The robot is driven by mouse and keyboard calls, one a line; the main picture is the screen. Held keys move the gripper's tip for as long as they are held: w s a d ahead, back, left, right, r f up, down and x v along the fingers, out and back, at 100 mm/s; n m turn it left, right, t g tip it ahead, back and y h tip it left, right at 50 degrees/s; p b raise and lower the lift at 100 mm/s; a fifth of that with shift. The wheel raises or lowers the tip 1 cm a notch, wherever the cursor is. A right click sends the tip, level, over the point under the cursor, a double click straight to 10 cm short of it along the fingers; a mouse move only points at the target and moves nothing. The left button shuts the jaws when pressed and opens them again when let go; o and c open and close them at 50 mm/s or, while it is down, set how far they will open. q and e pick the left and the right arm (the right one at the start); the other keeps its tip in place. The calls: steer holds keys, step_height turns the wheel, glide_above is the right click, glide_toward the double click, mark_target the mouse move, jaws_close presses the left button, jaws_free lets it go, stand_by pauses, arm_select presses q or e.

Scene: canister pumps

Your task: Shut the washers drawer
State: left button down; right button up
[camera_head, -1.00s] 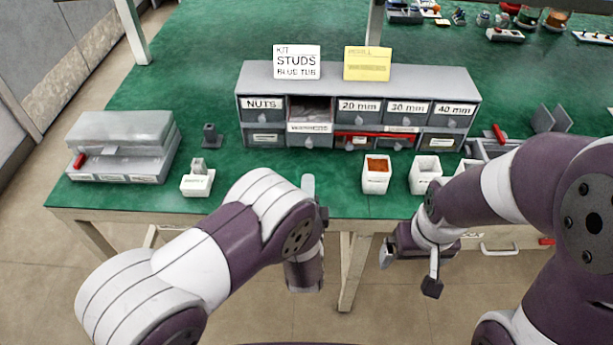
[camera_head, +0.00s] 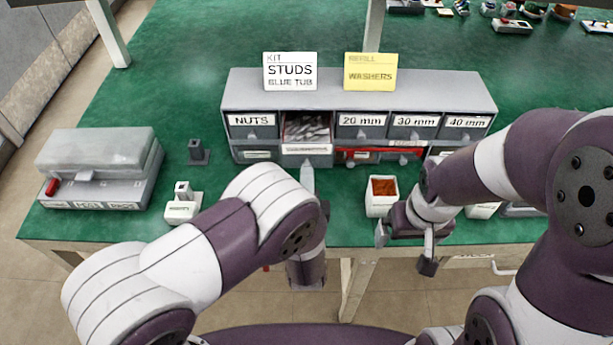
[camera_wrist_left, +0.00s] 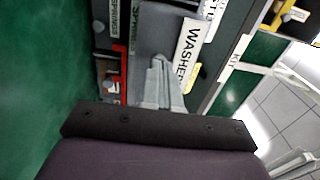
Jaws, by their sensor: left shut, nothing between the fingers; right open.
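The washers drawer (camera_head: 305,150) is the second from the left in the upper row of the grey cabinet (camera_head: 420,92). It stands pulled out, with grey metal pieces showing inside. My left gripper (camera_head: 307,175) is shut and empty, its fingers just in front of and below the drawer front. In the left wrist view the shut fingers (camera_wrist_left: 162,75) lie close beside the drawer's WASHERS label (camera_wrist_left: 187,52); I cannot tell whether they touch. My right gripper (camera_head: 404,250) is open and empty near the table's front edge.
A white bin with orange contents (camera_head: 381,205) stands on the table beside my right gripper. A red-trimmed drawer (camera_head: 362,155) is in the lower row. STUDS and WASHERS cards stand on the cabinet. A grey case (camera_head: 100,155) and small holder (camera_head: 182,209) are left.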

mark_target(307, 144)
arm_select(q)
steer(key=w+b, duration=0.2)
steer(key=w, duration=0.7)
steer(key=shift+w+f, duration=0.15)
steer(key=shift+w, duration=0.1)
steer(key=shift+w+r, duration=0.1)
steer(key=shift+r, duration=0.2)
steer(key=shift+r, duration=0.1)
